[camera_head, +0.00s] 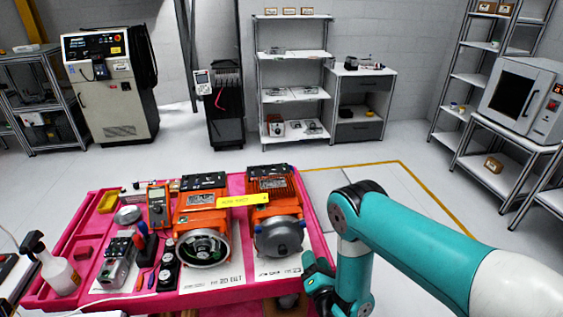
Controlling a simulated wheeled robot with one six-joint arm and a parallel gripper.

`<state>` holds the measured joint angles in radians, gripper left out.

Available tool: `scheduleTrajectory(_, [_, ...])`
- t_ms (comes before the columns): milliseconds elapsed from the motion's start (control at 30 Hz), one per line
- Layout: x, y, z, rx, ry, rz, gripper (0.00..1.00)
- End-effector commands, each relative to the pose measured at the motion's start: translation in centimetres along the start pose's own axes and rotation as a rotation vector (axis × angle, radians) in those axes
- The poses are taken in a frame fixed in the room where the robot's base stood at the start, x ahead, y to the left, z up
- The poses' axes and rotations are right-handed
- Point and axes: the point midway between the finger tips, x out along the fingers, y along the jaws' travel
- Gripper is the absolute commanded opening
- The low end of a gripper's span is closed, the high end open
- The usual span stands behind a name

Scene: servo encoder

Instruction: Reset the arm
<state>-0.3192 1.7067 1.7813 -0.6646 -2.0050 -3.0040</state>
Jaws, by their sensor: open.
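My teal arm comes in from the lower right, bends at an elbow and drops toward the front right of the pink cart (75,235). My gripper (318,283) is dark and hangs beside the cart's right front edge. Its fingers are small and partly hidden, and I see nothing held in it. Two orange servo motors stand on the cart: the left one (200,213) shows an open round end with its inner parts, the right one (272,185) has a grey round cover. A yellow label strip (243,200) lies across them.
On the cart's left are an orange multimeter (157,205), a spray bottle (57,268), a grey device (117,265) and several small tools. Shelves (292,90) and a control cabinet (108,85) stand behind. The floor right of the cart is clear; a microwave-like oven (520,95) stands far right.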

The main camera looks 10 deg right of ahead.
Motion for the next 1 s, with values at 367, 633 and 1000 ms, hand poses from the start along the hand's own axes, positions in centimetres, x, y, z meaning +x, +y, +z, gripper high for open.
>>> scheduleTrajectory(367, [7.0,9.4,-0.5,0.59,0.38,-0.001,0.48])
scheduleTrajectory(633, [5.0,17.6,2.2,1.104,0.755,-0.315,0.48])
scheduleTrajectory(1000, [-9.3,20.1,8.3,1.522,0.787,-1.156,0.48])
